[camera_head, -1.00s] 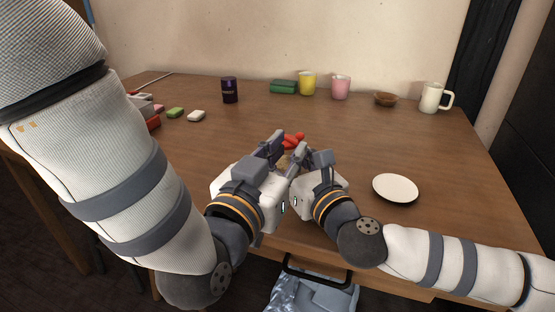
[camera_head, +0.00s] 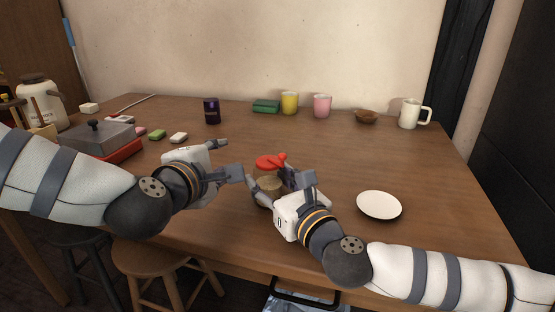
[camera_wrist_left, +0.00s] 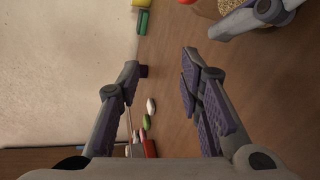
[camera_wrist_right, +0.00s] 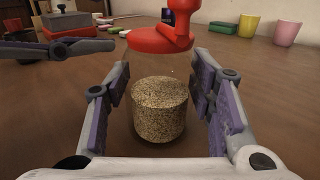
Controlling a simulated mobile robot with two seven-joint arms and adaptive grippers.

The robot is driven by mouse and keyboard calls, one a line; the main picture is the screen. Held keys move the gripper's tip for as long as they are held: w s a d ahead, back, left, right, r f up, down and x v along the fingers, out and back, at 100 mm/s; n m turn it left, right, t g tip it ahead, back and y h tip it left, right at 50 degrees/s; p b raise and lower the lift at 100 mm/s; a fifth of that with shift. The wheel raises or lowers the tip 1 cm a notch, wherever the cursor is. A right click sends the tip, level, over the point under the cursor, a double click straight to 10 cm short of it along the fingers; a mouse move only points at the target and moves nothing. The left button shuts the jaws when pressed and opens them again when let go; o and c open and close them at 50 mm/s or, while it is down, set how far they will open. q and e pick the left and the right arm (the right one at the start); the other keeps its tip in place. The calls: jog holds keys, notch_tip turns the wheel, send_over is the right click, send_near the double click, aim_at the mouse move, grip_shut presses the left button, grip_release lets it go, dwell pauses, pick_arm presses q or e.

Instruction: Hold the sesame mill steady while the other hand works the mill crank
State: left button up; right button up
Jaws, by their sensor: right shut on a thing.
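The sesame mill (camera_head: 268,188) stands on the table, a clear jar of seeds with a red top and red crank (camera_head: 271,160). In the right wrist view the jar (camera_wrist_right: 160,108) stands upright between my right gripper's fingers (camera_wrist_right: 162,75). My right gripper (camera_head: 271,183) is shut on the jar. My left gripper (camera_head: 229,159) is open and empty, left of the mill and apart from the crank. The left wrist view shows its spread fingers (camera_wrist_left: 160,62) with bare table between them, and part of the seed jar (camera_wrist_left: 232,5) at the top edge.
A white plate (camera_head: 379,205) lies right of my right gripper. A dark purple can (camera_head: 211,111), yellow cup (camera_head: 289,103), pink cup (camera_head: 322,106), brown bowl (camera_head: 366,116) and white mug (camera_head: 411,113) stand along the back.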

pick_arm(q)
jog(key=d+r+n+g+h, duration=0.2)
jog(key=d+r+n+h, duration=0.1)
jog(key=r+n+h, duration=0.4)
jog(key=m+g+h, duration=0.2)
jog(key=g+h, duration=0.3)
jog(key=h, duration=0.1)
send_near(283, 155)
jog(key=x, duration=1)
jog(key=shift+w+f, duration=0.1)
jog(key=shift+c, duration=0.5)
grip_shut()
